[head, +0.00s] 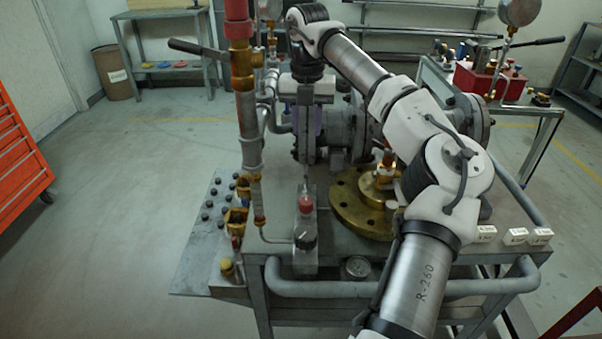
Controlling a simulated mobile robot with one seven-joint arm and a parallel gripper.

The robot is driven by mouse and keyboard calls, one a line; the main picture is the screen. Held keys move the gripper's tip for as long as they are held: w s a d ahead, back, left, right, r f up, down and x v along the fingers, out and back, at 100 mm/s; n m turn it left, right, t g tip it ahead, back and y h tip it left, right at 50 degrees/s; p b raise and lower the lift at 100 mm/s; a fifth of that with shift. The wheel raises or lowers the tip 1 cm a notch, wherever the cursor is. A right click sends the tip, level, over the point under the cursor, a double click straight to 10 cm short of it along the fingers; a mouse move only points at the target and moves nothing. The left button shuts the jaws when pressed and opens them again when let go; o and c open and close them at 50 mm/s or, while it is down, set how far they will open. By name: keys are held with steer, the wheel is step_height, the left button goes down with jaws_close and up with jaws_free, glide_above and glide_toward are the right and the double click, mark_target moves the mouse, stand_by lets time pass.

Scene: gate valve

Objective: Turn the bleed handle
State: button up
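My gripper (305,182) points straight down from the wrist over the left part of the cart. Its narrow fingers end just above a small red-capped fitting (305,204). This fitting stands on a grey block (305,262) with a dark round knob (304,239) on its front. I cannot tell for certain which of these parts is the bleed handle. A long dark lever (185,46) also sticks out left from the red and brass standpipe. The fingers are seen edge-on, so their opening is unclear, as is any contact with the red cap.
The standpipe (247,110) rises close left of my gripper. A flanged grey valve body (345,128) and a brass flange (350,212) stand to the right, partly behind my arm. A gauge (357,267) sits at the cart's front edge. Open floor lies left.

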mark_target(307, 169)
step_height(307, 169, down, 13)
steer(key=shift+w+f+p, duration=0.1)
steer(key=shift+p, duration=0.6)
jaws_close()
